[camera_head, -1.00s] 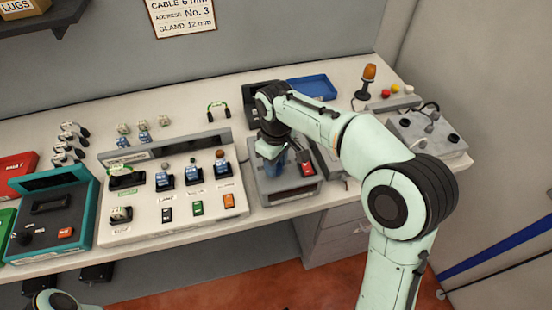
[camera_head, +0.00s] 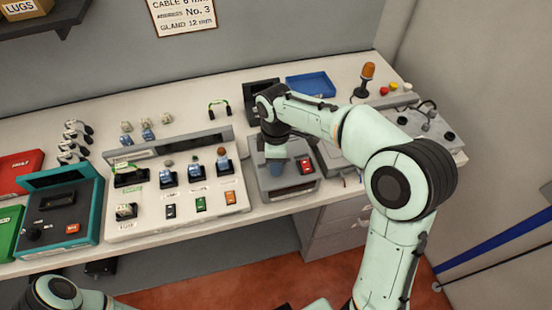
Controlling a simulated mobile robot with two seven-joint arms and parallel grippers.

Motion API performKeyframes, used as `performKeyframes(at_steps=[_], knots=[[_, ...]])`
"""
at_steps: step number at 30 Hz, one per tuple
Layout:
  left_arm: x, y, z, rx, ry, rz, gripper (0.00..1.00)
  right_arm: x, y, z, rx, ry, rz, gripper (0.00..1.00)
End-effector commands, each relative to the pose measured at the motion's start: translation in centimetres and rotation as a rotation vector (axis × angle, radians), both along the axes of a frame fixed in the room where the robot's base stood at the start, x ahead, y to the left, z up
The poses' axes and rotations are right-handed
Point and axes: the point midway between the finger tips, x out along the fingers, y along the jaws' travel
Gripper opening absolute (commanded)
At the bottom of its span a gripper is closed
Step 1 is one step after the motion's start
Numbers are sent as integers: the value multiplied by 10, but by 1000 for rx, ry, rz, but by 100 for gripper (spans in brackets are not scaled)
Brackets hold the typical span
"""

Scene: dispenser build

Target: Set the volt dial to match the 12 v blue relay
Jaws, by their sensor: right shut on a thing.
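My right gripper (camera_head: 276,152) points down over a grey device (camera_head: 270,194) with a red switch (camera_head: 304,166). A blue block (camera_head: 279,168), which looks like a relay, shows right under it; the gripper is shut on it, though the wrist hides most of the fingers. I cannot tell whether the block touches the device. A teal-framed tester (camera_head: 97,205) at the left has a dark round dial (camera_head: 35,233) and a red button (camera_head: 72,228). The dial's marks are too small to read. My left gripper is not in view.
A pale panel (camera_head: 120,232) between tester and grey device carries several relays and rocker switches. More small relays (camera_head: 147,130) stand behind it. A blue tray (camera_head: 311,86) and an orange beacon (camera_head: 366,78) are at the back right.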

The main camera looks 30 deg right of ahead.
Motion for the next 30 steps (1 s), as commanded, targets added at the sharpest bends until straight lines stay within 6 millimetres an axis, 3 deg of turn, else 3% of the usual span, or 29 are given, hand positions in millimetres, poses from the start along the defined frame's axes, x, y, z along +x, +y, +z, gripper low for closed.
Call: performKeyframes(at_steps=[14, 15, 17, 26, 30], knots=[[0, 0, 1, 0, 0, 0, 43, 0, 0, 0, -1, 0, 14, 7], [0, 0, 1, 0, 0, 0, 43, 0, 0, 0, -1, 0, 13, 44], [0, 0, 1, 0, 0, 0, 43, 0, 0, 0, -1, 0, 13, 62], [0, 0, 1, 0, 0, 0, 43, 0, 0, 1, 0, -1, 13, 62], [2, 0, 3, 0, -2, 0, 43, 1, 0, 14, 0, -4, 13, 62]])
